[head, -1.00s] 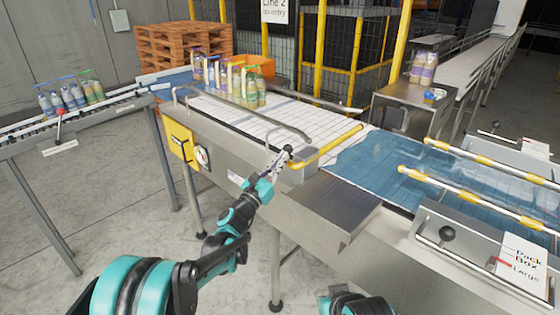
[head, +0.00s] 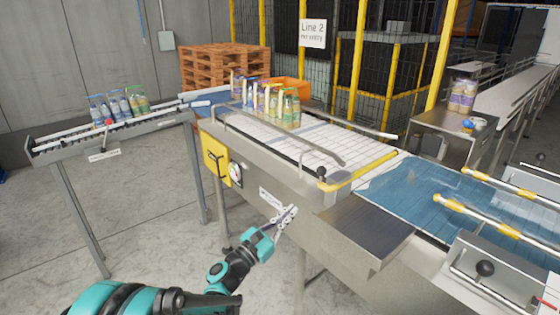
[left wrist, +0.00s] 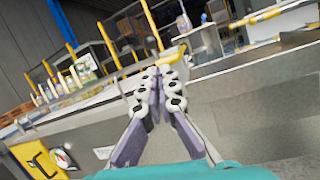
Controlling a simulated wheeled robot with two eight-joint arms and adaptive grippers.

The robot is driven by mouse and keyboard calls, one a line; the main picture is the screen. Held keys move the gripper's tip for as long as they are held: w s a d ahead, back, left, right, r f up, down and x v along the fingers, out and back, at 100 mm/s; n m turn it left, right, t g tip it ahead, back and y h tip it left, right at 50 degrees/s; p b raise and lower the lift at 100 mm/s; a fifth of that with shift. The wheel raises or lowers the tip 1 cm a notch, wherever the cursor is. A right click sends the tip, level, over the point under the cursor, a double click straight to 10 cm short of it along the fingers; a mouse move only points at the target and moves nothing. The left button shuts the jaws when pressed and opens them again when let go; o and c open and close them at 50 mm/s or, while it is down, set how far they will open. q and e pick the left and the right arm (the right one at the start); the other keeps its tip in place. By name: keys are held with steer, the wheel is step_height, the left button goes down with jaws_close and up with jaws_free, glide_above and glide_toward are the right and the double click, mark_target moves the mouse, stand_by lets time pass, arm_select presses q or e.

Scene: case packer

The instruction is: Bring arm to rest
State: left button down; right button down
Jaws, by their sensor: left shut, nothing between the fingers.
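My left gripper (head: 287,213) is shut and empty in the head view. It hangs in front of the side panel of the conveyor machine (head: 290,185), below its top edge. A black-knobbed lever (head: 321,172) stands just above and to the right of it. In the left wrist view the closed fingers (left wrist: 157,85) meet in the middle, with the machine's metal side behind them. My right gripper is not in view.
Several bottles (head: 266,100) stand on the white conveyor belt (head: 300,142). More bottles (head: 118,104) stand on the side conveyor at left. A steel shelf (head: 360,230) juts from the machine right of my gripper. Floor at lower left is clear.

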arm_select(q)
steer(key=s+a+f+m+g+y, duration=0.1)
steer(key=s+a+m+g+y, duration=0.15)
steer(key=s+m, duration=0.45)
steer(key=s+a+f+m+g+y, duration=0.1)
steer(key=s+a+m+g+y, duration=0.15)
steer(key=s+m, duration=0.4)
steer(key=s+a+f+m+g+y, duration=0.1)
steer(key=s+a+f+m+y, duration=0.3)
steer(key=s+a, duration=0.4)
steer(key=s+a+f+m+g+y, duration=0.1)
steer(key=s+a+f+m+y, duration=0.4)
steer(key=a, duration=0.6)
steer(key=s+m+y, duration=0.1)
steer(key=s+m, duration=0.1)
steer(key=s, duration=0.1)
steer(key=shift+s+a+f, duration=0.15)
steer(key=shift+s+f, duration=0.05)
